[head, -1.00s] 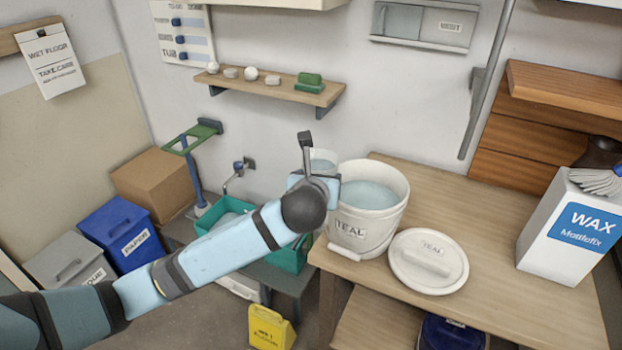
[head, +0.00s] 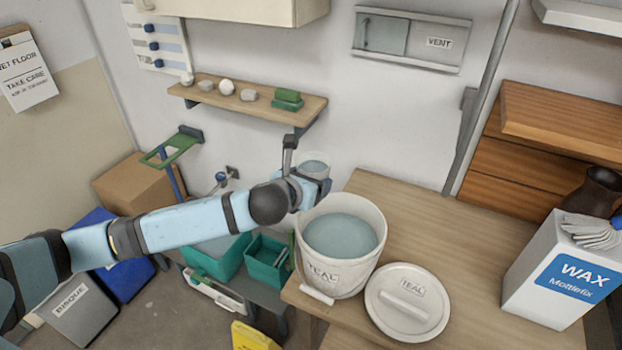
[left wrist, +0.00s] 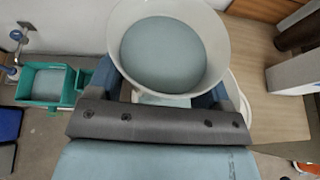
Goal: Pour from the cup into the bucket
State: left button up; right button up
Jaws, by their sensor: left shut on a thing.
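A white cup (head: 314,165) holding teal liquid is in my left gripper (head: 312,184), which is shut on it. The cup looks upright, beyond the rim of the bucket in the head view. It fills the top middle of the left wrist view (left wrist: 165,50), its liquid surface inside the rim and the blue fingers partly hidden below it. The large white bucket (head: 325,272), labelled TEAL, stands on the wooden table, holding teal liquid. My right gripper is not in view.
The bucket's white lid (head: 407,301) lies on the table (head: 430,215) just right of the bucket. A WAX container (head: 560,270) stands further right. A wall shelf (head: 262,108) with small items is behind the cup. Green trays (head: 268,263) sit lower left.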

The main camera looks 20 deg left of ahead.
pick_arm(q)
jog(key=shift+s+f, duration=0.1)
jog(key=shift+f, duration=1.6)
jog(key=shift+a+f, duration=0.1)
jog(key=m+y, duration=0.1)
jog(key=a+m+y, duration=0.1)
jog(key=shift+r+m, duration=0.4)
jog(key=shift+a+f+m, duration=0.15)
jog(key=shift+f+m, duration=0.15)
jog(key=shift+f, duration=0.2)
jog(key=shift+a+m+t+y, duration=0.2)
jog(key=shift+m+t+y, duration=0.3)
jog(key=shift+m+y, duration=0.55)
jog(key=m, duration=0.1)
jog(key=m+y, duration=0.1)
jog(key=shift+f+m+t, duration=0.2)
jog(key=shift+m+t, duration=0.1)
jog(key=shift+m, duration=0.05)
jog(key=shift+d+f+m+t+y, duration=0.25)
jog(key=shift+f+m+y, duration=0.2)
jog(key=shift+m, duration=0.55)
jog(key=shift+m+t, duration=0.25)
jog(key=shift+m, duration=0.05)
